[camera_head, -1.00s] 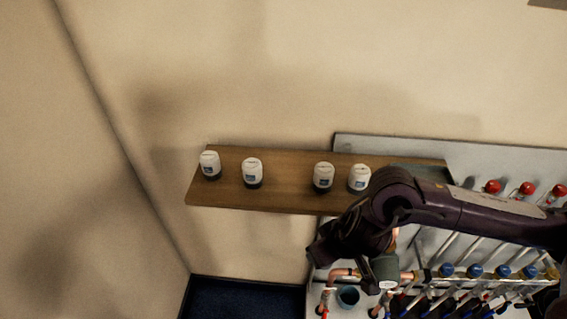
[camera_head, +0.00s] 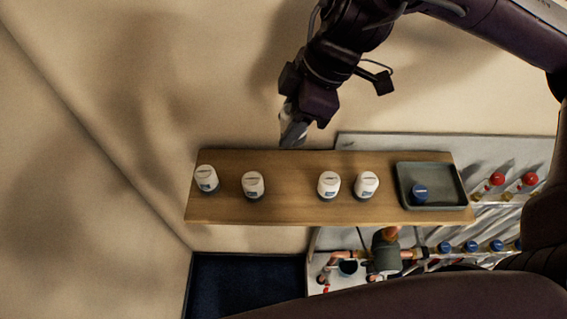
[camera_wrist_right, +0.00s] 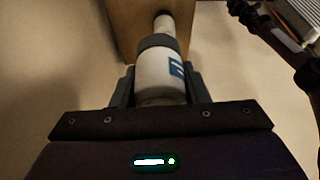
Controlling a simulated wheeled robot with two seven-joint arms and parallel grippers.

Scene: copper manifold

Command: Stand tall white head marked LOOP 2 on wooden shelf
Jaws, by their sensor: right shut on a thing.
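My right gripper (camera_head: 292,132) is above and behind the back edge of the wooden shelf (camera_head: 290,210), near its middle. In the right wrist view, the right gripper (camera_wrist_right: 160,88) is shut on a white head (camera_wrist_right: 158,72) with a dark collar and a blue label; its lettering is too small to read. A narrower white piece (camera_wrist_right: 163,22) shows beyond the collar, against the brown wood; I cannot tell whether it belongs to the held head. Four-sided views of the head are hidden by the fingers. My left gripper is not in view.
Several white heads with blue labels stand on the shelf, such as the leftmost (camera_head: 206,178) and a right one (camera_head: 366,184). The shelf has a bare gap between the middle heads. Copper pipework is below.

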